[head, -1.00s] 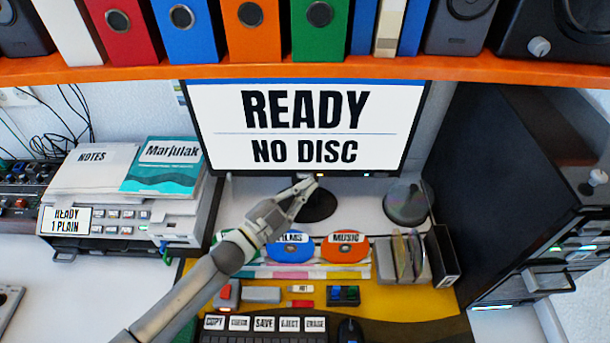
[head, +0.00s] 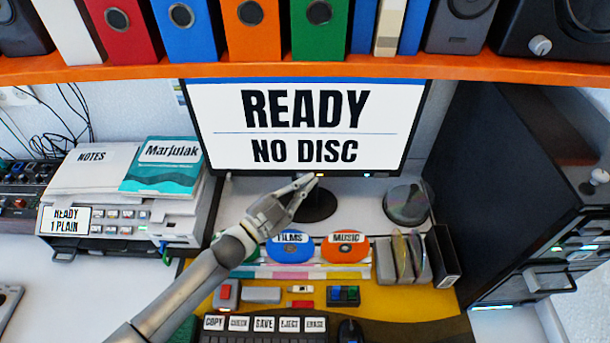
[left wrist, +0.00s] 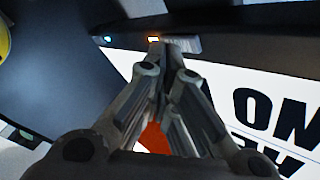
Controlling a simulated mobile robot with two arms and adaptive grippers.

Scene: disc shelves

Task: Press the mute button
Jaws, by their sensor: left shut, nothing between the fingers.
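The monitor (head: 400,160) stands under the shelf and reads "READY / NO DISC". Small lit controls sit on its lower bezel. In the left wrist view an orange-lit button (left wrist: 153,39) is just beyond my fingertips, with a cyan light (left wrist: 107,39) to its left and a ribbed grey piece (left wrist: 188,44) to its right. No mute label is readable. My left gripper (head: 315,180) is shut and empty, its tips at the monitor's bottom edge; it also shows in the left wrist view (left wrist: 165,58). I cannot tell whether it touches the button. My right gripper is out of view.
The orange shelf (head: 300,69) with binders runs above the monitor. Below my gripper are blue and orange discs marked FILMS (head: 290,251) and MUSIC (head: 345,252), and labelled keys (head: 264,324). A printer (head: 120,225) stands left, a dark cabinet (head: 500,180) right.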

